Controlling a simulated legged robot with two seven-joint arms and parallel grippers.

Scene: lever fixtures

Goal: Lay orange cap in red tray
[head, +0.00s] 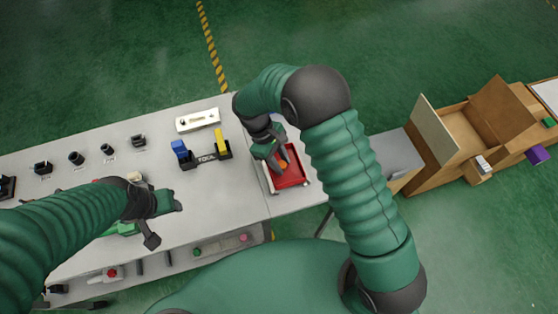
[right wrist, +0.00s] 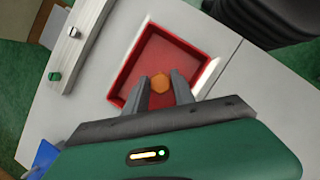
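In the head view the cap (head: 283,165) shows as a small orange spot by the fingers. I cannot tell whether the cap touches the tray floor. My left gripper (head: 168,222) is open and empty above the left part of the table.
A black holder with blue and yellow parts (head: 207,158) stands left of the tray. A white fixture (head: 197,120) lies behind it. Several small black fixtures line the table's far left. An open cardboard box (head: 470,125) is to the right.

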